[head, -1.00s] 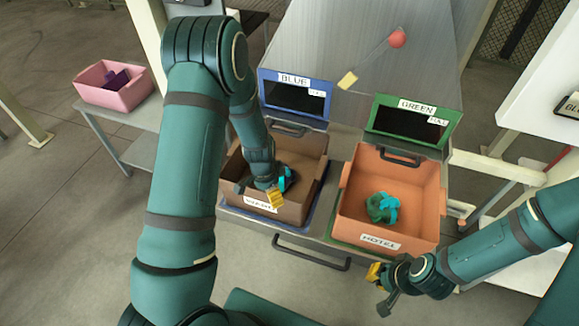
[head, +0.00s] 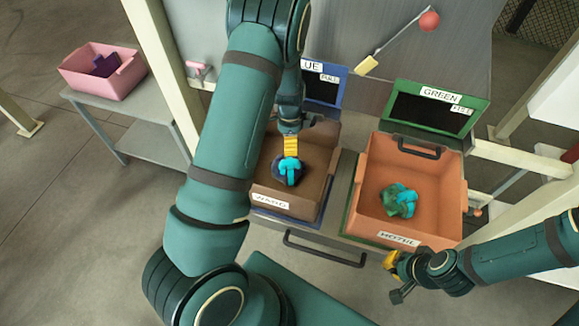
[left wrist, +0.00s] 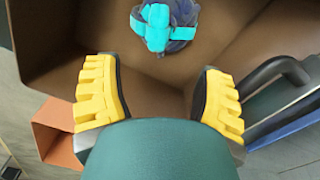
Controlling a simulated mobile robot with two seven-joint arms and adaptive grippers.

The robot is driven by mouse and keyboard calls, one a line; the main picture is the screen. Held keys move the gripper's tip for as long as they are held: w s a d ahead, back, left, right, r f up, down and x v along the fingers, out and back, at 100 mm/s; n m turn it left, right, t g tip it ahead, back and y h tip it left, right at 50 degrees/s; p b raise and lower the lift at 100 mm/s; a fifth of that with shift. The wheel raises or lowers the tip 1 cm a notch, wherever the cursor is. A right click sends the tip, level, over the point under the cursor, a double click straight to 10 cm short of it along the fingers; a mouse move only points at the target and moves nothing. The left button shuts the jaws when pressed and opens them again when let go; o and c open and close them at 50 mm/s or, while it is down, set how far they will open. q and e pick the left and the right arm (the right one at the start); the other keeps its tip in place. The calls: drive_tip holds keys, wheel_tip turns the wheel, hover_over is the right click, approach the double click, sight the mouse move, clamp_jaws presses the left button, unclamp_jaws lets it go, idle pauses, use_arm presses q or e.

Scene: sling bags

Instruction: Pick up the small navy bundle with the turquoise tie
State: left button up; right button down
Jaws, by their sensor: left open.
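The small navy bundle with the turquoise tie (head: 288,175) lies in the brown bin (head: 325,150) under the blue-framed panel. It also shows at the top of the left wrist view (left wrist: 168,28), resting on the bin floor. My left gripper (head: 291,145) is just behind the bundle in the head view. In the left wrist view its yellow fingers (left wrist: 158,95) are spread wide with nothing between them, and the bundle lies beyond them. My right gripper (head: 394,276) is in front of the orange bin, away from the bundle; its jaw opening is unclear.
The orange bin (head: 455,190) on the right holds a green bundle with a turquoise tie (head: 398,201). A pink bin (head: 75,80) with a purple item stands on a side table at left. The brown bin's walls surround the navy bundle. A red ball (head: 429,21) is above the bins.

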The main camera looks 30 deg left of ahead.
sight(288, 161)
use_arm(q)
wheel_tip(288, 161, down, 6)
drive_tip(key=shift+r+b, duration=0.1)
drive_tip(key=shift+b, duration=0.35)
drive_tip(key=f, duration=0.3)
drive_tip(key=f+b, duration=0.1)
drive_tip(key=shift+s+a+f, duration=0.1)
drive_tip(key=shift+s+f, duration=0.05)
drive_tip(key=shift+s, duration=0.2)
drive_tip(key=shift+f, duration=0.5)
clamp_jaws()
